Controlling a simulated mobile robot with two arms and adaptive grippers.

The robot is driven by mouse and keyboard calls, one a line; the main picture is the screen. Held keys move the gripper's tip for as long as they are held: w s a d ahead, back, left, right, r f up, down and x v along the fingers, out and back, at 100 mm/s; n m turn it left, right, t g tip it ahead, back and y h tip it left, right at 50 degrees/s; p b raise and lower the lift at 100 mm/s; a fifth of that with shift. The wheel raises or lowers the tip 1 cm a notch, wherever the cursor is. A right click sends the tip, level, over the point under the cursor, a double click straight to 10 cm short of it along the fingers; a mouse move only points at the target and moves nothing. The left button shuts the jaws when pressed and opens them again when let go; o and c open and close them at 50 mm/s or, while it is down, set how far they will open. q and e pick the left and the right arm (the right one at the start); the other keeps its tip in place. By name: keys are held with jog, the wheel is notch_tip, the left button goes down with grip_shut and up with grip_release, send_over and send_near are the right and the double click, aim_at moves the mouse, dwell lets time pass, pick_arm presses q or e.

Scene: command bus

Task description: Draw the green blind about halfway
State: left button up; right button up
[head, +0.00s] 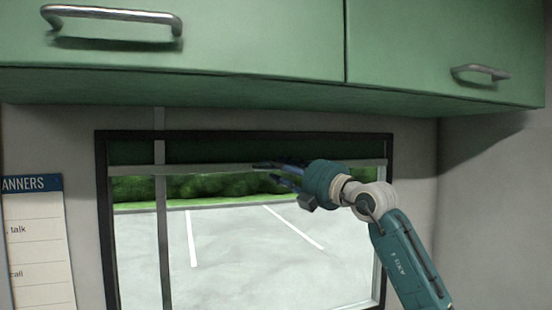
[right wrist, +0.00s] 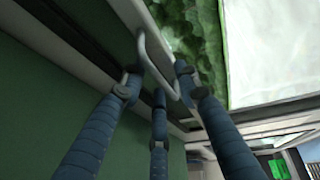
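The green blind (head: 225,151) covers only a narrow strip at the top of the window, ending in a grey bottom bar (head: 215,168). A pale loop handle (right wrist: 156,67) sticks out from the bar in that view. My right gripper (head: 270,171) is at the bar, right of the window's middle. Its blue fingers (right wrist: 158,82) are spread on both sides of the handle, with a gap between their tips. Whether a finger touches the handle is unclear. My left gripper is not in view.
Green overhead cabinets (head: 230,45) with metal handles (head: 112,16) hang just above the window. A dark frame (head: 104,215) surrounds the glass, and a grey vertical strip (head: 161,240) runs down its left part. A planner sheet (head: 38,235) hangs on the left wall.

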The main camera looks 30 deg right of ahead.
jog(key=shift+w+r, duration=0.15)
jog(key=shift+w, duration=0.2)
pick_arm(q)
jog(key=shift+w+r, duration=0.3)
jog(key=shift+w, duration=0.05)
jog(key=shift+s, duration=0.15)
pick_arm(e)
jog(key=shift+c, duration=0.2)
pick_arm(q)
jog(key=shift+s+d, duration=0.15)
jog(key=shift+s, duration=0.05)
pick_arm(e)
grip_shut()
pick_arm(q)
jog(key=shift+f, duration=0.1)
